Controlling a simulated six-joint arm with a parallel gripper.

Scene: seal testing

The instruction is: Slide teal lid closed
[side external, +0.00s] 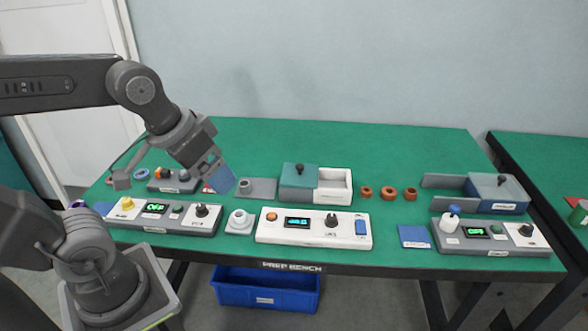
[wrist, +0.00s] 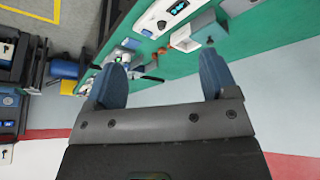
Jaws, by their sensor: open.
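The teal lid (side external: 299,174) has a dark knob on top and sits over the left part of a white box (side external: 335,190) in the side view. The box's right part is uncovered. In the wrist view, the teal lid (wrist: 207,27) and the white box (wrist: 184,41) show small near the top. My gripper (side external: 221,180) is in the air left of the lid, apart from it, with blue fingers pointing down. In the wrist view the fingers of my gripper (wrist: 160,85) are wide apart with nothing between them.
A white control panel (side external: 313,228) lies in front of the box. Grey panels stand left (side external: 165,216) and right (side external: 495,235). Several orange rings (side external: 388,193) lie right of the box. A grey box with a blue-grey lid (side external: 492,188) is farther right. The green bench (side external: 380,150) is clear behind.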

